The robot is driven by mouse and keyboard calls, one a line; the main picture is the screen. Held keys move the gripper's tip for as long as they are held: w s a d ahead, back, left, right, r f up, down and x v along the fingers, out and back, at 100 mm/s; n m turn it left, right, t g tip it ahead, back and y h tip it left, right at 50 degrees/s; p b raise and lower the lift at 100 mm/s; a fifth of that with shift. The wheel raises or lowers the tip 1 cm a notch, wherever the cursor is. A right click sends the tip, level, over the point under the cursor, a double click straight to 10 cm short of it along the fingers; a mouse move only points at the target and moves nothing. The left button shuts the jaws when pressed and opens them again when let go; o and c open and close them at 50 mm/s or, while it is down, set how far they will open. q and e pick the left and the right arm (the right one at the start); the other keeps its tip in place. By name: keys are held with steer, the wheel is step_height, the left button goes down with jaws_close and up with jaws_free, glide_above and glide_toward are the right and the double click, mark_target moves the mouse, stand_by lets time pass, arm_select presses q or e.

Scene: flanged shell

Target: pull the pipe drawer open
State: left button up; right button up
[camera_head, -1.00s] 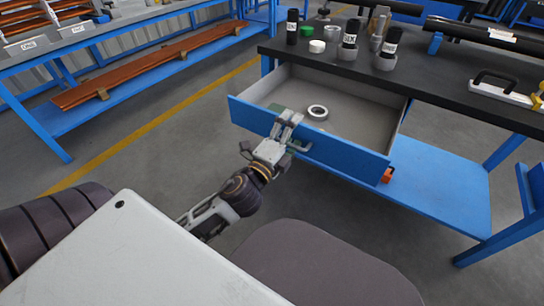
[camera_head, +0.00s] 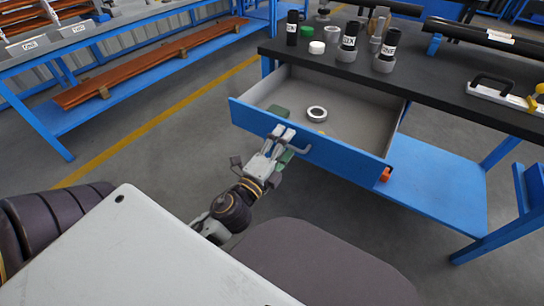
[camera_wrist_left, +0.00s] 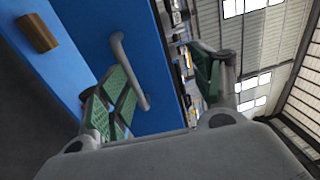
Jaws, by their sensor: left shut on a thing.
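The blue-fronted drawer (camera_head: 345,157) stands pulled out from under the black-topped workbench, with its grey inside showing. Its handle, a grey bar (camera_head: 300,149), is on the front panel. In the wrist view the handle (camera_wrist_left: 120,60) lies beside the green-padded fingers. My left gripper (camera_head: 281,146) is at the left end of the handle and is shut on it. In the wrist view the finger pads of my left gripper (camera_wrist_left: 160,85) stand well apart, and their exact contact with the bar is unclear. My right gripper is not in view.
Several dark bottles and caps stand on the workbench top (camera_head: 440,95). A blue lower shelf (camera_head: 435,185) is under the drawer. The floor to the left is clear.

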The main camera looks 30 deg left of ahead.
arm_select(q)
steer(key=shift+s+r, duration=0.4)
steer(key=shift+r, duration=0.25)
steer(key=c, duration=0.3)
steer(key=shift+s+f, duration=0.15)
steer(key=shift+f, duration=0.05)
steer(key=shift+s+f+p, duration=0.1)
steer(key=shift+s+p, duration=0.35)
steer(key=shift+s, duration=0.1)
steer(key=shift+s+f, duration=0.3)
steer(key=shift+s, duration=0.2)
